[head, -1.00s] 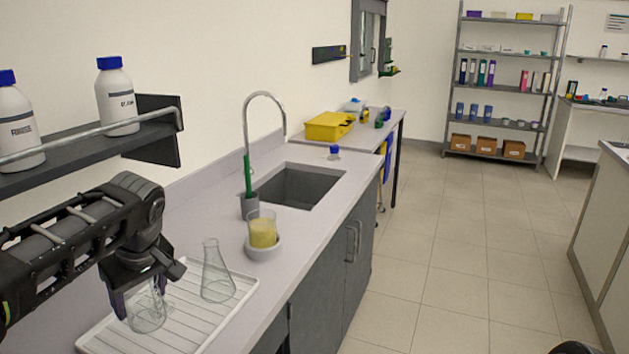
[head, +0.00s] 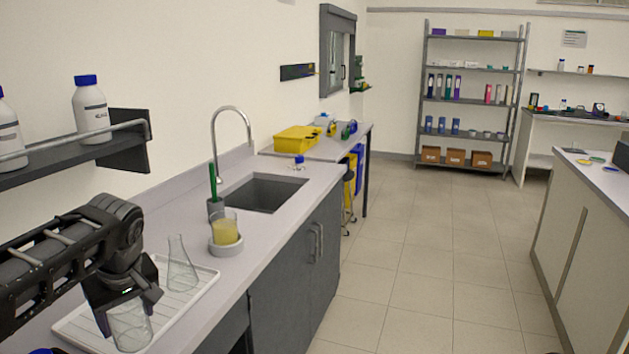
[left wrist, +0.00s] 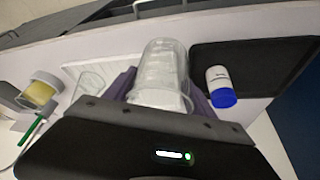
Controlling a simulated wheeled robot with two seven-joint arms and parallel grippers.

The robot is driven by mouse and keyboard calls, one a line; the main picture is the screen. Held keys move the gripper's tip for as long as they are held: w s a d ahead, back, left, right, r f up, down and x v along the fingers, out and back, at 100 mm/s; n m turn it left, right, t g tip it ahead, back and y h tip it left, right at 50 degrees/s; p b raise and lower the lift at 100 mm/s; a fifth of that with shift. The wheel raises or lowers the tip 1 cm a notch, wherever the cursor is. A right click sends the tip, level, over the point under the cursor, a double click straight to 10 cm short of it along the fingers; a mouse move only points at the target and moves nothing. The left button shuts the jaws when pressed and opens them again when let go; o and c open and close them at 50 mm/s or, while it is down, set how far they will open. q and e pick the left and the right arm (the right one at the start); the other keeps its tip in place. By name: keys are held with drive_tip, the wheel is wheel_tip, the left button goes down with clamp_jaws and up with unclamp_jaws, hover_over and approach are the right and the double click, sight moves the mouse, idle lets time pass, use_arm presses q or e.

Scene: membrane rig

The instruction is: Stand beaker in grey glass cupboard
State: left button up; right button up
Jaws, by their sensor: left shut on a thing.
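My left gripper (head: 128,304) is shut on a clear glass beaker (head: 133,330), which looks empty. The beaker is over the near part of the white ribbed draining tray (head: 207,285); I cannot tell whether its base touches the tray. In the left wrist view the beaker (left wrist: 165,62) sits between the purple fingers. A grey wall cupboard with a glass front (head: 338,55) hangs at the back, beyond the sink; its inside is too small to make out. My right gripper is not in view.
An Erlenmeyer flask (head: 181,272) stands on the tray beside the held beaker. Beyond are a beaker of yellow contents (head: 225,230) in a round holder, the sink (head: 262,193) and its tap. A shelf (head: 90,150) with white bottles is at left. The floor (head: 400,250) is clear.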

use_arm(q)
drive_tip(key=w+d+f+m+t+h, duration=0.1)
drive_tip(key=d+f+m+h, duration=0.2)
drive_tip(key=d+f+m, duration=0.7)
drive_tip(key=d+f, duration=0.7)
drive_tip(key=f, duration=0.1)
drive_tip(key=shift+w+d+f+t+h, duration=0.2)
drive_tip(key=shift+w+f+t+h, duration=0.1)
drive_tip(key=shift+f, duration=0.1)
drive_tip(key=shift+r, duration=0.1)
